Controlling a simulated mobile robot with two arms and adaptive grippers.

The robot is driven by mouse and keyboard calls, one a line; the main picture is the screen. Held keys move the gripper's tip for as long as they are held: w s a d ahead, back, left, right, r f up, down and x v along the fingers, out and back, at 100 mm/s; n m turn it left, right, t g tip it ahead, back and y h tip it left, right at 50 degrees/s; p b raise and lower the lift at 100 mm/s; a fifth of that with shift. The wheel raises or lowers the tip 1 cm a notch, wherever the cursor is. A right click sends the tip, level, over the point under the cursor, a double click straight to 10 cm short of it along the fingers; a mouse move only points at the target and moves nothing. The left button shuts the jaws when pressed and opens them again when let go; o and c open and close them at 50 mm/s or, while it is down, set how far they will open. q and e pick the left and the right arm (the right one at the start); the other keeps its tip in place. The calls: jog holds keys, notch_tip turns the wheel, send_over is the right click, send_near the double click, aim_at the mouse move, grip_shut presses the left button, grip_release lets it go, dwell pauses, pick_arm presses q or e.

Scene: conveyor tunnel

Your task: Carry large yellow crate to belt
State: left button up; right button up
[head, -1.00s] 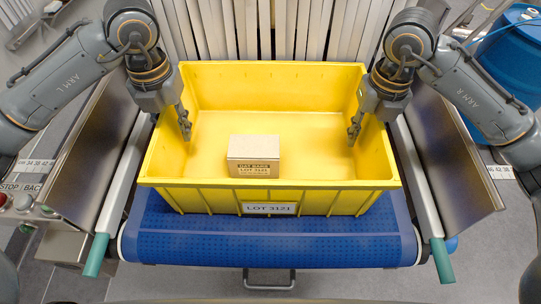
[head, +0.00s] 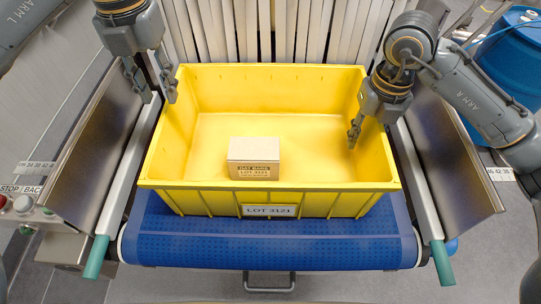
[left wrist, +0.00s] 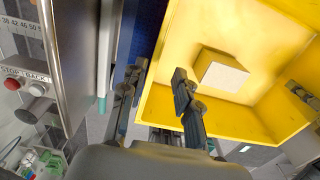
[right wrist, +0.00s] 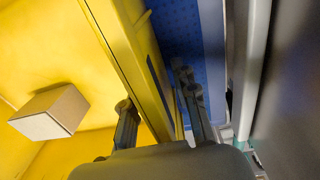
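The large yellow crate (head: 270,183) sits upright on the blue belt (head: 270,245), with a label reading LOT 3121 on its front. A small cardboard box (head: 253,158) lies inside it. My left gripper (head: 152,88) is open and empty, above the crate's left rim; its spread fingers (left wrist: 155,90) show in the left wrist view. My right gripper (head: 360,130) is at the crate's right wall, one finger inside and one outside. In the right wrist view its fingers (right wrist: 157,95) are spread apart with the wall between them and a gap showing on the outer side.
Metal side guards with rails ending in green tips flank the belt, left (head: 100,245) and right (head: 442,255). Pale strip curtains (head: 270,30) hang behind the crate. A blue drum (head: 510,70) stands at the right. A button panel (head: 25,205) is at the left.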

jog(key=r, duration=1.2)
jog(key=shift+d, duration=0.25)
